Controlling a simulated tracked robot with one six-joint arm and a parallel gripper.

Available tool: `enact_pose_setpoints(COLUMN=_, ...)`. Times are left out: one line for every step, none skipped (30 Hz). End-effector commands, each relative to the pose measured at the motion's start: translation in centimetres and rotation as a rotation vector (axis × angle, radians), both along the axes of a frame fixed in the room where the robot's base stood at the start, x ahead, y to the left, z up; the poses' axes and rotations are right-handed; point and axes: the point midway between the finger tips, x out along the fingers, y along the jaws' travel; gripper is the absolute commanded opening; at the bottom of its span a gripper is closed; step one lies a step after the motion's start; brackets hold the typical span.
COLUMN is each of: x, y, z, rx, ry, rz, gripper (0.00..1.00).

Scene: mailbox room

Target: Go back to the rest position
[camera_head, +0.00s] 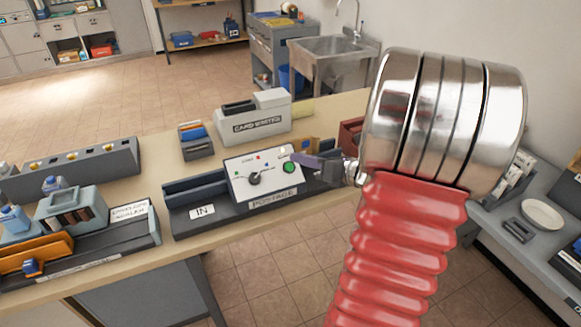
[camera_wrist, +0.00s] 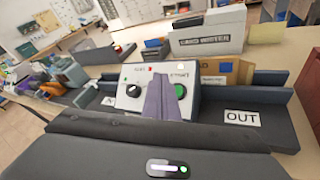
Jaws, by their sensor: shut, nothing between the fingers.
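My gripper (camera_head: 318,165) is shut and empty. In the head view it hangs at the right end of the postage machine (camera_head: 262,178), with its tip close to the green button (camera_head: 289,167). In the wrist view the closed fingers (camera_wrist: 160,100) stand in front of the machine's panel, between the black knob (camera_wrist: 134,90) and the green button (camera_wrist: 180,91). I cannot tell whether the tip touches the panel. My red ribbed arm fills the right of the head view and hides part of the bench's right side.
A card writer (camera_head: 255,117) stands behind the machine. An IN tray (camera_head: 196,205) lies on its left and an OUT tray (camera_wrist: 270,117) on its other side. An envelope sealer (camera_head: 75,215) sits at the bench's left. A side counter (camera_head: 520,250) stands at the right. Floor is open behind the bench.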

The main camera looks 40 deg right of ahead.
Motion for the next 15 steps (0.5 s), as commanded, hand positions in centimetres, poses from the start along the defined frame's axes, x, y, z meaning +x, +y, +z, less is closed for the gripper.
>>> enact_pose_setpoints(x=0.01, y=0.00, z=0.00, rx=0.000, ry=0.000, rz=0.000, gripper=0.00)
enact_pose_setpoints(x=0.01, y=0.00, z=0.00, rx=0.000, ry=0.000, rz=0.000, gripper=0.00)
enact_pose_setpoints(x=0.01, y=0.00, z=0.00, rx=0.000, ry=0.000, rz=0.000, gripper=0.00)
enact_pose_setpoints(x=0.01, y=0.00, z=0.00, rx=0.000, ry=0.000, rz=0.000, gripper=0.00)
enact_pose_setpoints(x=0.01, y=0.00, z=0.00, rx=0.000, ry=0.000, rz=0.000, gripper=0.00)
enact_pose_setpoints(x=0.01, y=0.00, z=0.00, rx=0.000, ry=0.000, rz=0.000, gripper=0.00)
enact_pose_setpoints(x=0.01, y=0.00, z=0.00, rx=0.000, ry=0.000, rz=0.000, gripper=0.00)
enact_pose_setpoints(x=0.01, y=0.00, z=0.00, rx=0.000, ry=0.000, rz=0.000, gripper=0.00)
enact_pose_setpoints(x=0.01, y=0.00, z=0.00, rx=-0.001, ry=0.000, rz=0.000, gripper=0.00)
enact_pose_setpoints(x=0.01, y=0.00, z=0.00, rx=-0.003, ry=0.000, rz=0.001, gripper=0.00)
enact_pose_setpoints(x=0.01, y=0.00, z=0.00, rx=-0.007, ry=-0.001, rz=0.002, gripper=0.00)
enact_pose_setpoints(x=0.01, y=-0.01, z=-0.01, rx=-0.014, ry=-0.002, rz=0.004, gripper=0.00)
enact_pose_setpoints(x=0.01, y=-0.02, z=-0.01, rx=-0.023, ry=-0.003, rz=0.005, gripper=0.00)
enact_pose_setpoints(x=0.01, y=-0.04, z=-0.04, rx=-0.036, ry=-0.004, rz=0.008, gripper=0.00)
enact_pose_setpoints(x=-0.02, y=-0.04, z=-0.14, rx=-0.057, ry=-0.004, rz=0.014, gripper=0.00)
